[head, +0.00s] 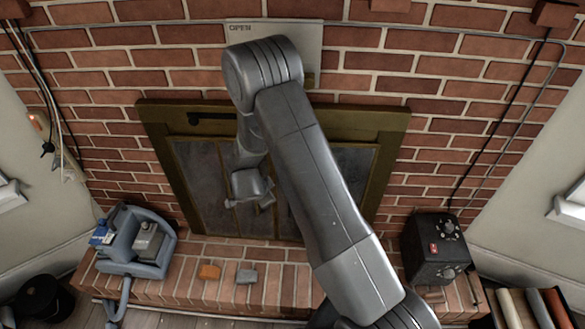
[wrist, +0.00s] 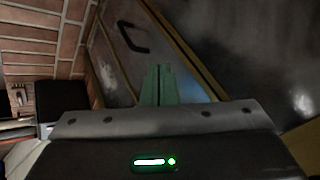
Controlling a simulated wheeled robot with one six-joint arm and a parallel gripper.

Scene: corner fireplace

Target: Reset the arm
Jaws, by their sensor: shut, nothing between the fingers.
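My arm rises from the bottom of the head view, bends at an elbow near the top and hangs down in front of the fireplace. My gripper (head: 248,203) is at its lower end, before the glass doors, small and partly turned away. In the wrist view the greenish fingers (wrist: 158,85) are together with nothing between them. Behind them are the dark fireplace glass (wrist: 240,45) and a door handle (wrist: 132,37). The fireplace (head: 205,180) has a brass-coloured frame and is partly hidden by my arm.

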